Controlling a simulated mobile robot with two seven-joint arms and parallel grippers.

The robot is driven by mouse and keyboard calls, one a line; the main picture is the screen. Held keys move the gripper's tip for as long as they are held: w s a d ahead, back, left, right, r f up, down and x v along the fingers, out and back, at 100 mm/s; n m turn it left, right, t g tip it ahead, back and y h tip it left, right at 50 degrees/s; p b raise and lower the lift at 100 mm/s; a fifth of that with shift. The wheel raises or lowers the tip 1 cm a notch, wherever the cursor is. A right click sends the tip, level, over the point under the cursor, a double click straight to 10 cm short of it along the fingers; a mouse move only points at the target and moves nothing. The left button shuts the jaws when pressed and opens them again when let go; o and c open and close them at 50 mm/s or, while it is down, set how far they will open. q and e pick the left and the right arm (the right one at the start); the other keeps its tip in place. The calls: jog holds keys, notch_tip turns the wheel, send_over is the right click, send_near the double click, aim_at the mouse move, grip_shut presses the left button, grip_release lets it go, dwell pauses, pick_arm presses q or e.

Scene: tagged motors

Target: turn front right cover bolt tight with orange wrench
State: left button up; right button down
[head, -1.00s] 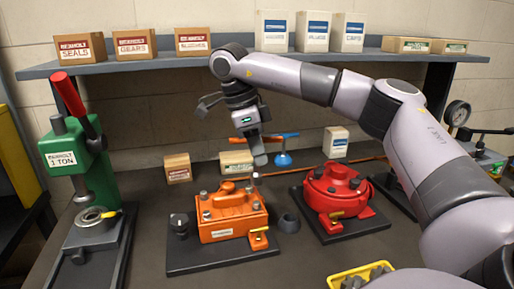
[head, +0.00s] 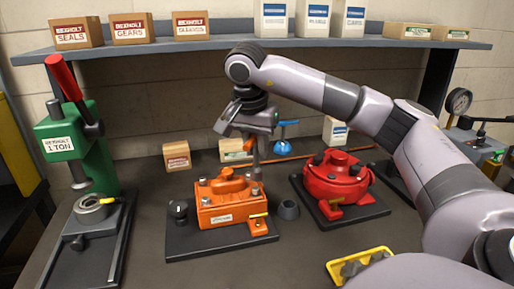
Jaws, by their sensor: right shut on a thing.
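The orange motor (head: 217,213) sits on a black base plate, with several grey bolts on its cover. The front right cover bolt (head: 257,191) shows at the cover's right side. My right gripper (head: 253,135) is shut on the orange wrench (head: 248,145), above and just behind the motor's right side. The wrench's grey shaft points down towards the cover's right edge; I cannot tell whether its tip touches a bolt. The gripper partly hides the wrench handle. My left gripper is not in view.
A blue-handled tool (head: 281,147) stands behind. A green press (head: 75,150) is at left, and a yellow tray (head: 345,272) in front right. The shelf (head: 220,47) is above.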

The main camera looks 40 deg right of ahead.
aim_at(255, 167)
jog(key=shift+f+n, duration=0.1)
jog(key=shift+n, duration=0.5)
jog(key=shift+n+t+p, duration=0.3)
jog(key=shift+n+p, duration=0.05)
jog(key=shift+n, duration=0.25)
jog(key=n, duration=0.1)
jog(key=n+y, duration=0.1)
jog(key=n, duration=0.2)
jog(key=shift+w+f+t+p, duration=0.1)
jog(key=shift+f+t+p, duration=0.2)
jog(key=shift+t+p, duration=0.1)
jog(key=n, duration=0.2)
jog(key=n+y, duration=0.1)
jog(key=n, duration=0.2)
jog(key=shift+a+f+n+y, duration=0.15)
jog(key=shift+f+n+y, duration=0.15)
jog(key=shift+y, duration=0.1)
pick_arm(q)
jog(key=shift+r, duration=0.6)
pick_arm(e)
jog(key=shift+f+n+y, duration=0.1)
jog(key=shift+n+y, duration=0.3)
jog(key=shift+n, duration=0.9)
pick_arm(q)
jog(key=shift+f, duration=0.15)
pick_arm(e)
jog(key=shift+f, duration=0.2)
